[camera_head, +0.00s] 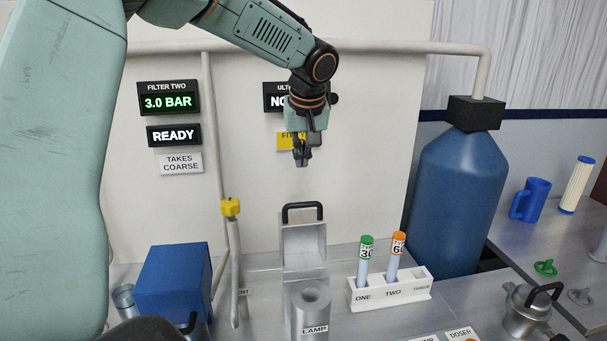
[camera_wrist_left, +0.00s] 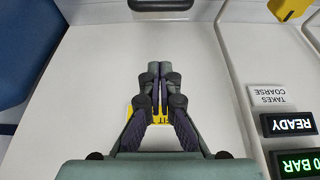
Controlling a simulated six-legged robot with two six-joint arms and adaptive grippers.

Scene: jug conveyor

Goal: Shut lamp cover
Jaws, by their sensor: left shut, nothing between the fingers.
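The lamp housing (camera_head: 309,304) is a grey metal block with a round opening on top and a "LAMP" label. Its cover (camera_head: 304,247) stands raised open behind the opening, with a black handle (camera_head: 303,206) along its top edge. The handle also shows at the top edge of the left wrist view (camera_wrist_left: 161,5). My left gripper (camera_head: 302,162) is shut and empty, pointing down above the handle and apart from it. In the left wrist view its fingers (camera_wrist_left: 157,72) are together. My right gripper is not in view.
A white rack (camera_head: 390,291) with two capped tubes stands right of the lamp. A pipe with a yellow valve (camera_head: 231,207) and a blue box (camera_head: 172,280) stand to the left. A large blue tank (camera_head: 452,200) stands at the back right.

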